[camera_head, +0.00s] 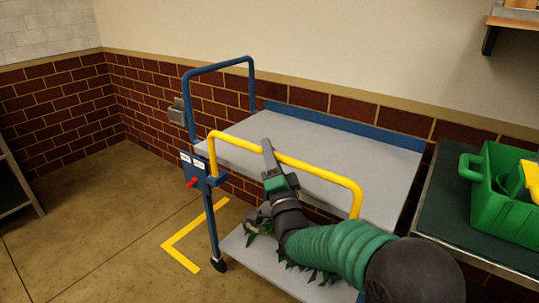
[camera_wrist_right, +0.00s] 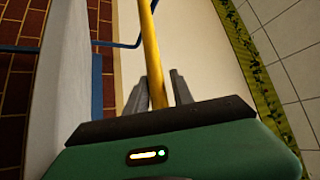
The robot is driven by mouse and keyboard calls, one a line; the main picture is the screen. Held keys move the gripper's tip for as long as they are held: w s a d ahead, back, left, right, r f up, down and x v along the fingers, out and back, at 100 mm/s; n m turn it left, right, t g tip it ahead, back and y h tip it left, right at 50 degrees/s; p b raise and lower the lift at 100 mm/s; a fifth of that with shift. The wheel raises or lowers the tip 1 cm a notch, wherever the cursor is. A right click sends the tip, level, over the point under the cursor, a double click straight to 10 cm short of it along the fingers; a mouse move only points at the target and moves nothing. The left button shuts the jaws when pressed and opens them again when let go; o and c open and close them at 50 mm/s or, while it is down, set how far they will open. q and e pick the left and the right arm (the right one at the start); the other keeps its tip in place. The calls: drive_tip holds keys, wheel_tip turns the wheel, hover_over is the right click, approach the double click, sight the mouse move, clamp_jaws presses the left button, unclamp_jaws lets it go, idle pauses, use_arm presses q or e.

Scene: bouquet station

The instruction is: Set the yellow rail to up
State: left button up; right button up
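The yellow rail (camera_head: 325,174) is an inverted U at the near side of a cart with a grey top (camera_head: 325,148). Its crossbar shows in front of the top, with a leg at each end. My right gripper (camera_head: 268,156) is at the crossbar, left of its middle, with its fingers reaching across it. In the right wrist view the rail (camera_wrist_right: 151,45) runs between the two fingers (camera_wrist_right: 159,84), with a gap beside the right finger. A bracket with white labels and a red knob (camera_head: 192,182) sits by the rail's left leg. My left gripper is out of view.
A blue handle frame (camera_head: 218,65) rises at the cart's far left end. Green leaves lie on the lower shelf (camera_head: 272,262), under my arm. A green crate (camera_head: 505,190) stands on a dark bench at the right. Yellow floor tape (camera_head: 190,237) and open floor lie left.

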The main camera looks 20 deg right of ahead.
drive_tip(key=shift+f, duration=0.1)
drive_tip(key=p+v, duration=0.7)
drive_tip(key=v, duration=0.9)
drive_tip(key=shift+s+p, duration=0.35)
drive_tip(key=shift+s, duration=0.05)
drive_tip(key=shift+f, duration=0.1)
